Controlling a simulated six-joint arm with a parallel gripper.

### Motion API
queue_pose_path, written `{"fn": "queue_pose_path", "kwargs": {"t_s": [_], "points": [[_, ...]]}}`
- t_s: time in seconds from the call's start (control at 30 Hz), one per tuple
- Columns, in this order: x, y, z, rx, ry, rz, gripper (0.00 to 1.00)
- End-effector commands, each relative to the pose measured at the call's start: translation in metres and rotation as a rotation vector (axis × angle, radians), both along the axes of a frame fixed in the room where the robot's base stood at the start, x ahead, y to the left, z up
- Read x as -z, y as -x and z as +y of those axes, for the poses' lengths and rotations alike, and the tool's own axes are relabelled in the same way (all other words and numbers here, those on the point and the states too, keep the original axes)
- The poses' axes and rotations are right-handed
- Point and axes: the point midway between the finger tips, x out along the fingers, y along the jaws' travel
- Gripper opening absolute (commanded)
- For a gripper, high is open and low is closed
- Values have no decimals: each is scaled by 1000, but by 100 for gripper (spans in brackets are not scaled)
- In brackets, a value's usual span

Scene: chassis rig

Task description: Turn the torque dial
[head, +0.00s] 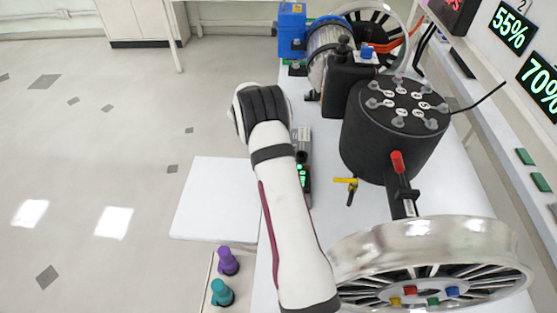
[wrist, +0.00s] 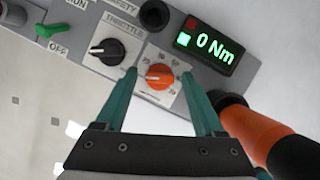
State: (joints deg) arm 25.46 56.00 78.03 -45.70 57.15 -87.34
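The torque dial (wrist: 159,77) is an orange knob with a white pointer line pointing left, on a white plate with a number scale on the grey control panel. My gripper (wrist: 160,76) is open in the wrist view, with one teal finger on each side of the dial; I cannot tell whether they touch it. A display (wrist: 207,47) beside the dial reads 0 Nm in green. In the head view the panel's green-lit display (head: 302,175) shows beside my arm; the dial and my gripper are hidden there.
A black throttle knob (wrist: 108,52) sits left of the dial, and a green switch (wrist: 52,30) is further left. An orange and black cylindrical object (wrist: 262,130) lies close to the right finger. A black drum (head: 393,135) and a spoked wheel (head: 425,262) stand on the bench.

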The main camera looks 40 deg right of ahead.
Motion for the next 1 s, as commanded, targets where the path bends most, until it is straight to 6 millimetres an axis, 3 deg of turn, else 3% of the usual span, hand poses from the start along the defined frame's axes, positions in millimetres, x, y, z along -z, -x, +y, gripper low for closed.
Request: {"fn": "queue_pose_path", "kwargs": {"t_s": [0.03,0.37,0.73,1.0], "points": [[0,0,0,0,0,0,59],[0,0,0,0,0,0,0],[-1,-1,0,51,0,0,0],[0,-2,-1,240,0,0,0]]}}
